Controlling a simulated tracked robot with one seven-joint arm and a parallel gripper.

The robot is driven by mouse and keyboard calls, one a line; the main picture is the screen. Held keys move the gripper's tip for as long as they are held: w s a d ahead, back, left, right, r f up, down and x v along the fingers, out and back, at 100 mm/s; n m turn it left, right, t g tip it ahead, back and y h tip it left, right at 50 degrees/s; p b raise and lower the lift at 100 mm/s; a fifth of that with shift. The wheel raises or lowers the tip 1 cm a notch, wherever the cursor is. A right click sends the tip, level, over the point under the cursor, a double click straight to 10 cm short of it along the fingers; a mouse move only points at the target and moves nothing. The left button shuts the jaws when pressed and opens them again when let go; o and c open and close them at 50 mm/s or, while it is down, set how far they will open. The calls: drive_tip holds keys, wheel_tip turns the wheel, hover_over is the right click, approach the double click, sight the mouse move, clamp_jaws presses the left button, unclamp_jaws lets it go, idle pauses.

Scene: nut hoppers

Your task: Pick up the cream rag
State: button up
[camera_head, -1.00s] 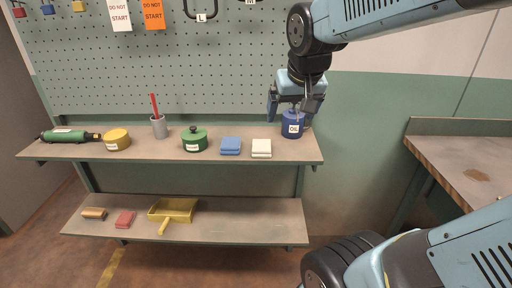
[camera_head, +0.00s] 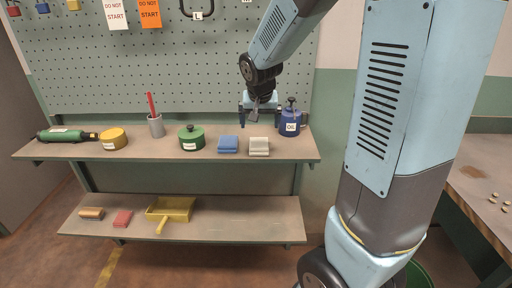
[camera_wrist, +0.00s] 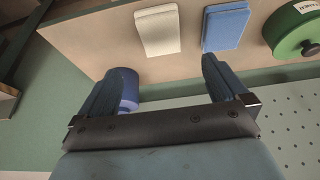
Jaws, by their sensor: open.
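The cream rag (camera_head: 259,146) lies folded on the upper shelf, between the blue rag (camera_head: 228,144) and the blue oil can. My gripper (camera_head: 259,124) is above and behind it in the head view, with its fingers pointing down. In the wrist view the cream rag (camera_wrist: 158,30) shows beyond the fingertips, apart from them. My gripper (camera_wrist: 165,75) is open there, with nothing between its two dark blue fingers.
The blue oil can (camera_head: 290,122) stands close right of my gripper; the left finger partly hides it in the wrist view. A green lidded pot (camera_head: 191,138) stands left of the blue rag. The pegboard (camera_head: 150,80) rises behind the shelf (camera_head: 60,150).

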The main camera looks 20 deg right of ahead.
hover_over(259, 143)
drive_tip(key=s, duration=0.2)
drive_tip(key=f, duration=0.4)
drive_tip(key=shift+w+a+f, duration=0.1)
drive_tip(key=shift+a+f, duration=0.1)
drive_tip(key=shift+f, duration=0.2)
drive_tip(key=shift+a+x, duration=0.2)
drive_tip(key=shift+x, duration=2.45)
drive_tip(key=shift+f, duration=0.3)
drive_tip(key=shift+c, duration=0.3)
drive_tip(key=c, duration=1)
drive_tip(key=shift+o, duration=0.2)
drive_tip(key=shift+r, duration=0.1)
